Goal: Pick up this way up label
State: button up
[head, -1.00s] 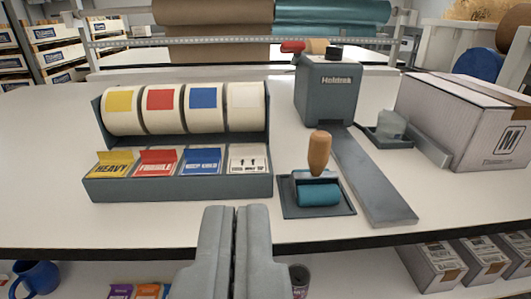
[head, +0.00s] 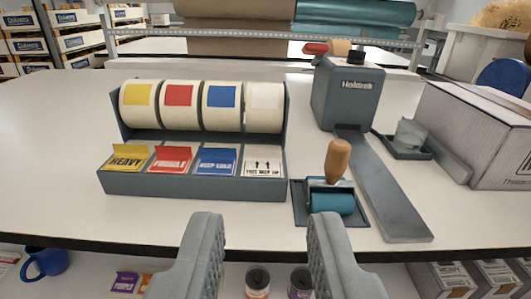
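The this way up label (head: 262,168) is white with black up arrows and lies in the rightmost slot of the grey label dispenser (head: 190,185). The yellow HEAVY label (head: 127,157), a red label (head: 171,159) and a blue label (head: 216,161) lie to its left. A roll with a white label (head: 264,107) stands behind it. My gripper (head: 267,222) is open and empty, its two fingers wide apart. It shows in front of and below the dispenser in the picture, apart from the label.
A wooden-handled roller (head: 335,165) with a teal drum sits on a tray right of the dispenser. A grey tape machine (head: 348,92) with a long plate (head: 385,190) stands beside it. A carton (head: 485,130) is far right. The table (head: 60,130) is clear at left.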

jog(key=w+r+n+g, duration=0.5)
jog(key=w+n+g, duration=0.25)
jog(key=w, duration=0.55)
notch_tip(320, 180, up, 3)
jog(key=n+g, duration=1)
send_over(266, 160)
jog(key=shift+t, duration=0.25)
notch_tip(266, 160, down, 18)
jog(key=shift+r, duration=0.2)
grip_shut()
